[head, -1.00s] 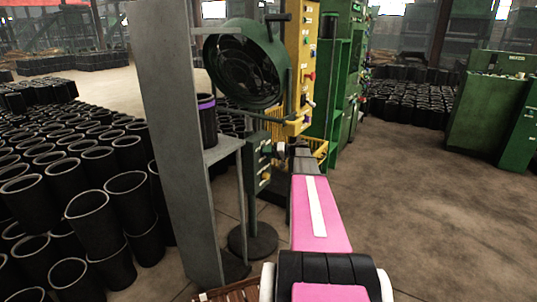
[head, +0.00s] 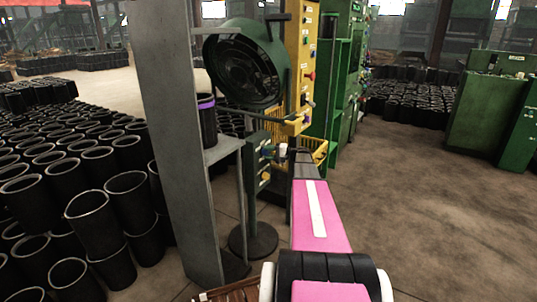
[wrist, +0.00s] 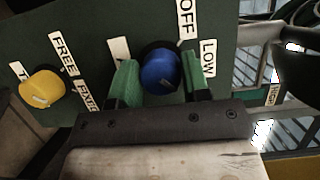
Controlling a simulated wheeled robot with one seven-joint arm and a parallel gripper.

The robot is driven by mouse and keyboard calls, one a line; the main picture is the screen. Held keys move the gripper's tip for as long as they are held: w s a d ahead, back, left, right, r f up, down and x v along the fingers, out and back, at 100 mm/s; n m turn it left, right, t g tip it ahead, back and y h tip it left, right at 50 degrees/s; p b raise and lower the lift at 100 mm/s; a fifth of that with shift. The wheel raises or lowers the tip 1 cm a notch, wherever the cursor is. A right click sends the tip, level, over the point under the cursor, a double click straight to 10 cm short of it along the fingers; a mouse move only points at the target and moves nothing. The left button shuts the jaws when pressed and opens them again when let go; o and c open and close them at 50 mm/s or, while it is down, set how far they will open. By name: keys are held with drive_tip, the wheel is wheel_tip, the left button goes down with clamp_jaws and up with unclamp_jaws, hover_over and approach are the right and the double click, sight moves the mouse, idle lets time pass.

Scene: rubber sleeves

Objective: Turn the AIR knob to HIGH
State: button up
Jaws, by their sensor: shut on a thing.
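The blue knob (wrist: 160,71) sits on a dark green panel in the wrist view, with OFF (wrist: 186,18) and LOW (wrist: 208,58) labels above and to its right. A label left of the knob is mostly hidden by a finger, so I cannot read AIR. The knob's pointer mark is not visible. In the head view, the green control box (head: 257,160) is below the fan, beside my arm's end.
A yellow knob (wrist: 42,89) with a FREE label (wrist: 63,54) is on the panel's left. In the head view, a fan (head: 245,62) stands above the box. A grey shelf (head: 175,140) is on the left, a yellow cabinet (head: 301,60) behind.

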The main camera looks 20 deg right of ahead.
idle(0.4)
drive_tip(key=o, duration=0.9)
drive_tip(key=v, duration=1)
drive_tip(key=shift+s+d, duration=0.15)
drive_tip(key=shift+d, duration=0.2)
